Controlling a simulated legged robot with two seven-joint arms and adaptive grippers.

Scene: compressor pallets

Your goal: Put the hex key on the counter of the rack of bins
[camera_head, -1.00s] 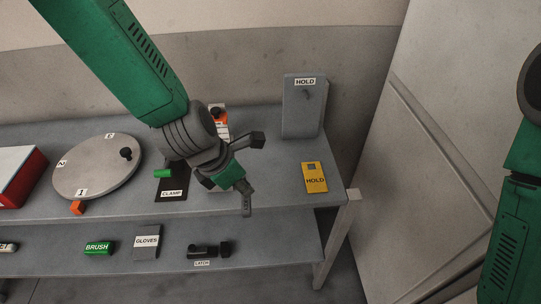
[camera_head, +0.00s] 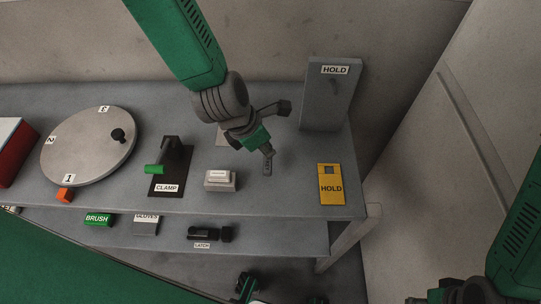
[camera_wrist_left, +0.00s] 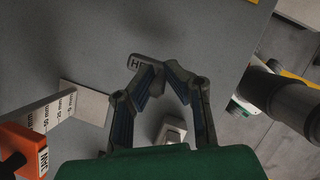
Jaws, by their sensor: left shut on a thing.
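My left gripper (camera_head: 262,146) is above the grey counter (camera_head: 285,190). It is shut on the hex key (camera_head: 268,163), a small grey piece that hangs down from the fingertips. In the left wrist view the fingertips (camera_wrist_left: 160,68) meet at this piece (camera_wrist_left: 143,61), and part of its label, "HE", shows; the fingers hide the rest. I cannot tell whether the hex key touches the surface. No rack of bins shows in these views.
A small pale block (camera_head: 220,181), a clamp (camera_head: 170,170) and a round numbered plate (camera_head: 88,145) stand left of the gripper. A HOLD stand (camera_head: 330,100) and yellow HOLD card (camera_head: 331,185) are right. A shelf below holds a latch (camera_head: 208,234).

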